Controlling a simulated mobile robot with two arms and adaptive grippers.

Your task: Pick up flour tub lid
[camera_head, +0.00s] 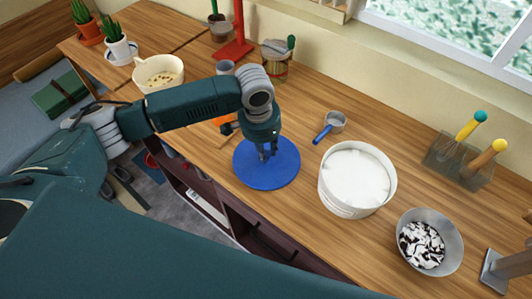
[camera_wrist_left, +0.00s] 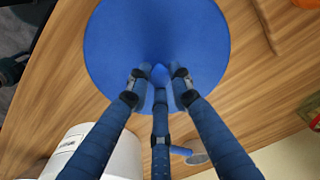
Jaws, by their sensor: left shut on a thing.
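The flour tub lid (camera_head: 262,174) is a round blue disc low over or on the wooden counter; I cannot tell if it touches. My left gripper (camera_head: 265,155) is above its middle, pointing down. In the left wrist view, the fingers (camera_wrist_left: 158,80) are closed around a small blue knob at the centre of the lid (camera_wrist_left: 155,35). The white flour tub (camera_head: 355,180) stands open to the right, full of white flour. Its side also shows in the left wrist view (camera_wrist_left: 112,155). My right gripper is not in view.
A blue-handled scoop (camera_head: 334,123) lies behind the tub. A metal bowl with dark and white pieces (camera_head: 428,243) is at right, near a holder with whisk-like tools (camera_head: 458,160). A cream pot (camera_head: 159,72) stands at left. The counter's front edge is close to the lid.

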